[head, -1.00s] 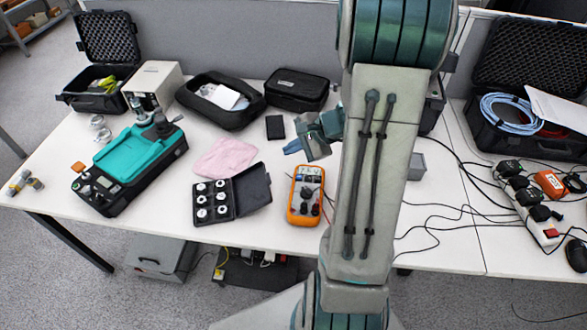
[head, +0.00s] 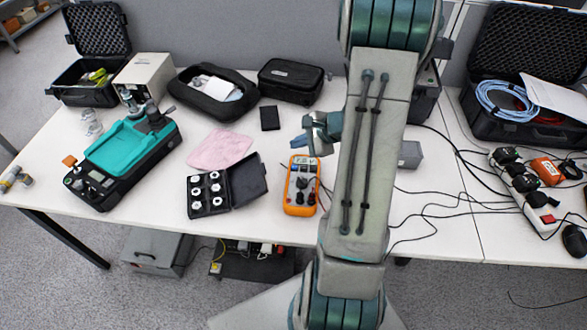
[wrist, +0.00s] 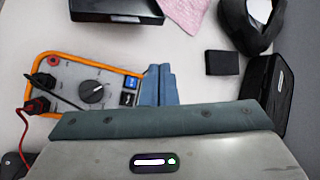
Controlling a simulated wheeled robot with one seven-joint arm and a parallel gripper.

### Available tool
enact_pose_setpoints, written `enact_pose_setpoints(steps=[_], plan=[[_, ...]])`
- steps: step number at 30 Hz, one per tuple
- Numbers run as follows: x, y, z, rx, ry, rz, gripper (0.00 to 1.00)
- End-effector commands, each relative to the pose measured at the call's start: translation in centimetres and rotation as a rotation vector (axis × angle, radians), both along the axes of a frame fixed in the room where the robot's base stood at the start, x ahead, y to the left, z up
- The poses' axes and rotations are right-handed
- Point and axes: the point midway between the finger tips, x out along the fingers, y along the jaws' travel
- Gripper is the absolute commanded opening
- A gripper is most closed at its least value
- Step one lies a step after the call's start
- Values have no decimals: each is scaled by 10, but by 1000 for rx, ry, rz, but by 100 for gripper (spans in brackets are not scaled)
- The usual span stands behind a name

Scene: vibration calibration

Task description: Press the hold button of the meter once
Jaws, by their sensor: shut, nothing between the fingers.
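The meter (head: 301,187) is orange-edged with a grey face and lies on the white table, left of my arm. In the wrist view the meter (wrist: 95,70) shows a round dial, a dark blue and a black button near its right end, and red and black plugs at its left. Which button is hold I cannot read. My gripper (head: 308,138) is above the far end of the meter in the head view. In the wrist view its blue fingers (wrist: 157,72) are together and empty, beside the buttons. Whether they touch the meter I cannot tell.
An open black case of white weights (head: 208,194) and a pink cloth (head: 219,150) lie left of the meter. A small black block (head: 270,118) lies behind. Cables (head: 425,215) and a grey box (head: 411,154) are to the right.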

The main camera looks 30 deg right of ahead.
Motion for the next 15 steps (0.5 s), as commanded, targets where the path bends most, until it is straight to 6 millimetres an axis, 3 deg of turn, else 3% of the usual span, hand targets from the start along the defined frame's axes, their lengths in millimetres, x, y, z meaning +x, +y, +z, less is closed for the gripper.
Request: enact_pose_setpoints(steps=[1, 8, 15], plan=[[0, 0, -12, 1, 2, -1, 0], [0, 0, -47, 1, 2, -1, 0], [0, 0, -65, 0, 0, 0, 0]])
